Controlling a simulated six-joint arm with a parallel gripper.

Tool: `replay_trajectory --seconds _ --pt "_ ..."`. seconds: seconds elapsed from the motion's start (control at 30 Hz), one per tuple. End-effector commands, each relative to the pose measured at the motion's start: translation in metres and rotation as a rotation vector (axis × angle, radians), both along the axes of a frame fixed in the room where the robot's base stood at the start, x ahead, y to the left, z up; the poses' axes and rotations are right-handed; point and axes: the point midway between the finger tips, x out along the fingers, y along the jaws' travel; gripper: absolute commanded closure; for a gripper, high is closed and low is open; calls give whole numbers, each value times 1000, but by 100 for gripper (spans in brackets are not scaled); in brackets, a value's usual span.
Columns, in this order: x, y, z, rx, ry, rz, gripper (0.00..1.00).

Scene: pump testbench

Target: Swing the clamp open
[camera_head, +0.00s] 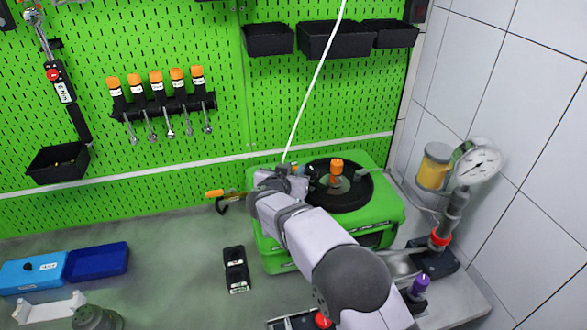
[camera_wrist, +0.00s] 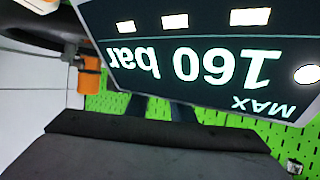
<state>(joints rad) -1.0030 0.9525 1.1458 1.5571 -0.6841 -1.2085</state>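In the head view, the green pump machine (camera_head: 393,214) stands on the bench with a round black disc (camera_head: 352,194) on top. An orange knob (camera_head: 336,166) stands on the disc. An orange handle (camera_head: 214,194) with a dark hooked part sticks out at the machine's left side; it looks like the clamp, but its joint is hidden behind my arm. My gripper (camera_head: 284,180) is at the machine's top left edge, to the right of this handle. In the wrist view, a dark panel marked "160 bar MAX" (camera_wrist: 200,45) shows upside down and covers the fingertips.
A gauge (camera_head: 477,164) and a yellow-filled jar (camera_head: 434,167) stand to the right. A small black device (camera_head: 236,270) lies left of the machine. Blue trays (camera_head: 97,262) are at the far left. A white line runs up from near my gripper. The bench's middle left is clear.

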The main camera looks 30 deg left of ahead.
Motion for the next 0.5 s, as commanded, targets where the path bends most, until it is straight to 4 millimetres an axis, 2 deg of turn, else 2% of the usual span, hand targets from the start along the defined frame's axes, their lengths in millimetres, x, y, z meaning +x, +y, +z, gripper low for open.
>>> replay_trajectory --seconds 0.13,0.17,0.23,0.5 --pt "0 0 0 0 0 0 79" --pt "0 0 0 0 0 0 84" --pt "0 0 0 0 0 0 100" --pt "1 1 3 0 -1 -12 100"
